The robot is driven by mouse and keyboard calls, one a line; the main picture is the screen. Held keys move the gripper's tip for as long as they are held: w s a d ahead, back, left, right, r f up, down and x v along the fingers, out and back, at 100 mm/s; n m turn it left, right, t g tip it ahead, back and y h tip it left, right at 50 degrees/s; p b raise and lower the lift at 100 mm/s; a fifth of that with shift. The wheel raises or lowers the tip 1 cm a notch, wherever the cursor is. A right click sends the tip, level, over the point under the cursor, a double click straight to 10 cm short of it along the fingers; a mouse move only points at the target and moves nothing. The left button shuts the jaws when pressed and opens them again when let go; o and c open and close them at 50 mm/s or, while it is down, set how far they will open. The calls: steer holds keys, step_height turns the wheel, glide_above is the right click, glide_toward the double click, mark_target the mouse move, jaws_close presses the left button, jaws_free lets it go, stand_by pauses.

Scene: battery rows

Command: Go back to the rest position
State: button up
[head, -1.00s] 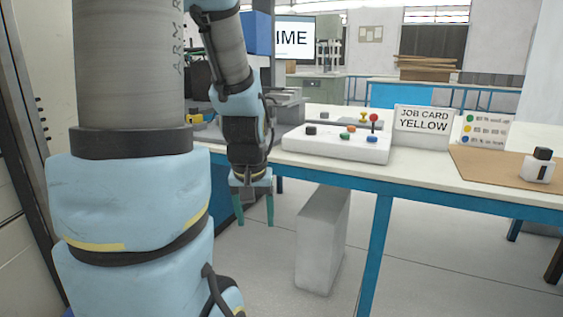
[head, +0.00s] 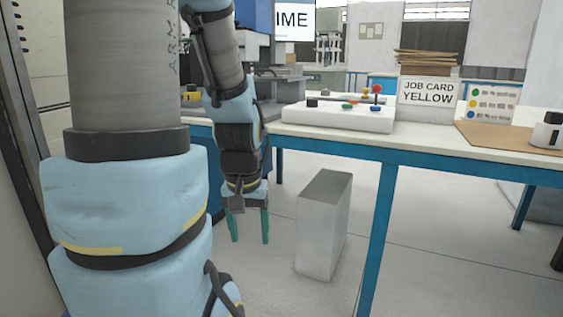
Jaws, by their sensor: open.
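My gripper (head: 249,240) hangs pointing down at the end of my arm, in front of the table's left part and below its top. Its two teal fingers are apart, with nothing between them. The large blue and grey arm links at the left are mine and hide part of the scene behind them.
A blue-framed table (head: 440,160) crosses the view. On it are a white panel (head: 340,120) with coloured knobs, a card reading JOB CARD YELLOW (head: 428,91), a colour sign (head: 490,103), a brown mat (head: 505,136) and a small white and black object (head: 548,132). A grey box (head: 322,235) stands on the floor.

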step_height(320, 180, up, 28)
steer(key=p, duration=2.8)
steer(key=shift+p, duration=0.35)
